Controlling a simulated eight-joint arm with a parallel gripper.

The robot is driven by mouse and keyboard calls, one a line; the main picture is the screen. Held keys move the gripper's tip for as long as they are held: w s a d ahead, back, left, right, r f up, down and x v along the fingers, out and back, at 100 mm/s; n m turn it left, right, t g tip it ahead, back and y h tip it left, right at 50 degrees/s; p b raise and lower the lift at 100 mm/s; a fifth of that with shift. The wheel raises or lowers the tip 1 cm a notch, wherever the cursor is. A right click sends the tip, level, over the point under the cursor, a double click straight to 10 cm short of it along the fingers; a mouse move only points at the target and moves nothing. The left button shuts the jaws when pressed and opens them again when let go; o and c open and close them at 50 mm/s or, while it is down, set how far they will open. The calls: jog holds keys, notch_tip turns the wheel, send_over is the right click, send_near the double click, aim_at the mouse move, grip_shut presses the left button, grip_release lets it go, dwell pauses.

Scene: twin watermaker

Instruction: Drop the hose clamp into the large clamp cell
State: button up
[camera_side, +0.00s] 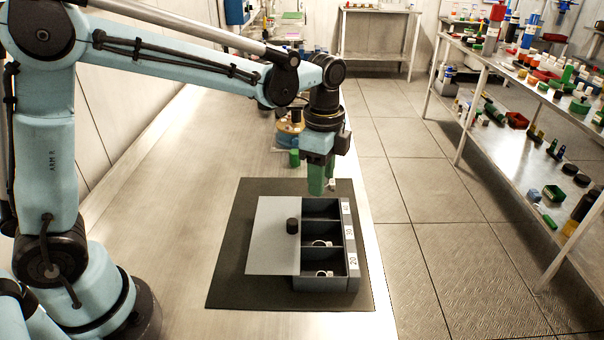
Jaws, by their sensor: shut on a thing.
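My gripper (321,180), with green fingers, points down just above the far end of the dark divided box (325,285). It is shut on a small light metal piece, the hose clamp (332,184), mostly hidden by the fingers. The box has three open cells in a row, with white number labels along its right edge. The far cell (320,209), below and slightly nearer than my gripper, shows no clamp in its visible part. The middle cell holds a metal clamp (322,243), and the near cell holds another clamp (325,273).
The box stands on a dark mat (225,285) on the bench. Shelves (500,75) stand apart at right.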

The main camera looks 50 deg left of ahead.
jog(key=shift+f, duration=3.05)
jog(key=o, duration=1.1)
jog(key=shift+r, duration=0.1)
notch_tip(320, 180, up, 12)
